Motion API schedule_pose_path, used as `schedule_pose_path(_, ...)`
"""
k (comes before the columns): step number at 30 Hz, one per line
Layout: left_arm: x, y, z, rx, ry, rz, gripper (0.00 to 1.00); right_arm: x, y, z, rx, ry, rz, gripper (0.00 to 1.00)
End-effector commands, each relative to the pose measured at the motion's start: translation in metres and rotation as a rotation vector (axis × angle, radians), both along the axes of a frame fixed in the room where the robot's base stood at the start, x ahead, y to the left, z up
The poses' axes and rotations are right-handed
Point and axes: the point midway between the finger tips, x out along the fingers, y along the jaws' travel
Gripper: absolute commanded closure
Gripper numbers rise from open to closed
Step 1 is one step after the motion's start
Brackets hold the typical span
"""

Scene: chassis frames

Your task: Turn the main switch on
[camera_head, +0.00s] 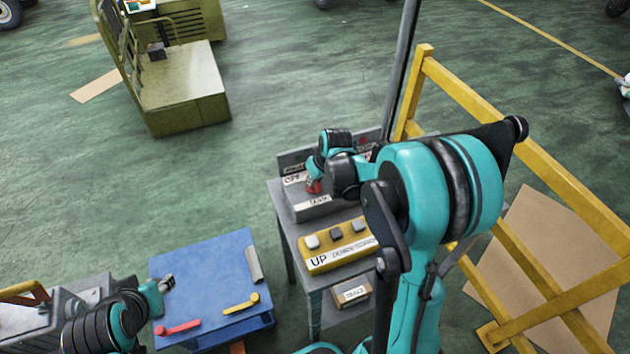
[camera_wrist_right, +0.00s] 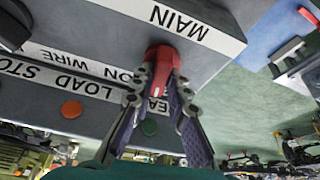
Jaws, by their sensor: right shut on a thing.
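The red main switch (camera_head: 313,187) is a knob on the grey control box (camera_head: 318,208) on top of a grey stand. It also shows in the right wrist view (camera_wrist_right: 162,56), beside the "MAIN" label (camera_wrist_right: 180,22). My right gripper (camera_wrist_right: 160,84) is shut on the red knob, with a finger on each side of it. In the head view my right gripper (camera_head: 314,180) reaches the knob from above, and my arm hides part of the box. My left gripper (camera_head: 166,284) is over the blue table, away from the switch; its jaws are too small to read.
A yellow button box (camera_head: 340,256) marked "UP" sits in front of the control box. The wrist view shows an orange button (camera_wrist_right: 72,109) and a green button (camera_wrist_right: 149,127). A blue table (camera_head: 200,262) stands left. A yellow railing (camera_head: 560,185) stands right. Open floor lies behind.

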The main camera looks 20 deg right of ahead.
Motion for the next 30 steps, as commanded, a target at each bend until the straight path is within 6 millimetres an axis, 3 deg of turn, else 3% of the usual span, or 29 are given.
schedule_pose_path(18,0.000,0.000,-0.013,0.000,0.000,0.000,0.60,0.001,0.004,0.000,-0.001,0.000,-0.578,1.00)
schedule_pose_path(30,0.000,0.000,-0.018,0.000,0.000,0.000,0.60,0.002,0.005,0.000,0.000,0.000,-0.859,1.00)
